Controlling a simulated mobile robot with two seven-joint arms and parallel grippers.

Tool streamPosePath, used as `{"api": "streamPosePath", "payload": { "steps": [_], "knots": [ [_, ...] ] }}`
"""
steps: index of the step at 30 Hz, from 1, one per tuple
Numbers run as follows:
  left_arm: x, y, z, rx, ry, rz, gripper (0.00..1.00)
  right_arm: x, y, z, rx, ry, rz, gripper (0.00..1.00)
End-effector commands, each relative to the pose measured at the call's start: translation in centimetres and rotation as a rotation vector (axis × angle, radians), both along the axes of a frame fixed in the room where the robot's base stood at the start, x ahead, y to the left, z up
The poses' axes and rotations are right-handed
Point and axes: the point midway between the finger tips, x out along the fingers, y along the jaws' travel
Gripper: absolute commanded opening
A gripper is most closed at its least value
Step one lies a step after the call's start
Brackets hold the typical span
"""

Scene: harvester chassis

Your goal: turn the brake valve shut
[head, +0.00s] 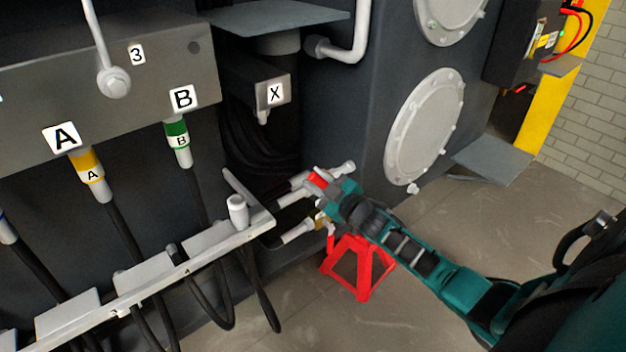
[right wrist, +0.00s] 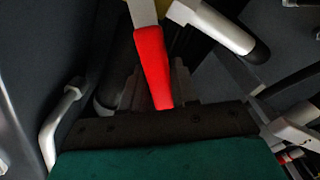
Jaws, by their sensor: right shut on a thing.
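The brake valve's red handle (head: 317,180) shows at the chassis side, just right of the grey hose bracket, partly hidden by my right gripper. My right gripper (head: 325,187) reaches it from the lower right and is shut on it. In the right wrist view the red handle (right wrist: 152,62) runs down between the dark jaws (right wrist: 158,98), with a pale part above it. A brass-coloured piece (head: 321,219) of the fitting shows just below the gripper. My left gripper is not in view.
A red stand (head: 358,268) is on the floor below my right forearm. The grey bracket (head: 150,291) with hanging hoses crosses the lower left. Hoses A (head: 92,177) and B (head: 178,145) plug into the block above. Open floor (head: 470,225) lies to the right.

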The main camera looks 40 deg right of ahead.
Motion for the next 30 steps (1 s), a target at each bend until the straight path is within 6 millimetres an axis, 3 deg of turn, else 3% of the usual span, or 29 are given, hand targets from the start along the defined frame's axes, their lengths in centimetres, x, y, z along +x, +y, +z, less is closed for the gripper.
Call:
{"api": "streamPosePath", "payload": {
  "steps": [12, 21, 30],
  "knots": [
    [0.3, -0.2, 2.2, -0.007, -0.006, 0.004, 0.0, 0.2, -3.0, 1.6, 0.379, 0.029, -0.001, 0.0],
    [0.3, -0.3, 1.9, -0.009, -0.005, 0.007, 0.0, 0.4, -4.6, 1.8, 0.574, 0.044, -0.001, 0.0],
    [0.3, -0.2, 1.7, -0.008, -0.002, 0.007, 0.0, 0.4, -5.3, 1.8, 0.663, 0.051, -0.001, 0.0]
  ]
}}
